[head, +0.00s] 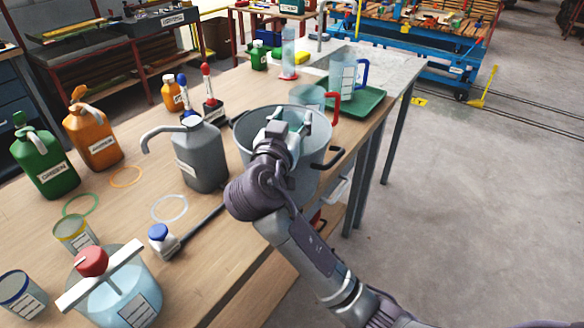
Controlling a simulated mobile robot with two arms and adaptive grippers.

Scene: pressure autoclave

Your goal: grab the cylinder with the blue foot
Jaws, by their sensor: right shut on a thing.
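My right gripper (290,128) reaches over and into the mouth of a large grey pot (242,152) with black handles. Its fingers stand apart around something; the wrist and the pot wall hide most of it, so I cannot tell what it is. No cylinder with a blue foot shows clearly. A clear upright cylinder with a red foot (289,55) stands at the far end of the bench. My left gripper is not in view.
The wooden bench (130,235) holds a grey can (200,158), orange (93,135) and green (45,162) canisters, and a lidded jar (112,290). A blue-handled jug (342,75) stands on a green tray (365,105); a red-handled jug (310,97) is behind the pot.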

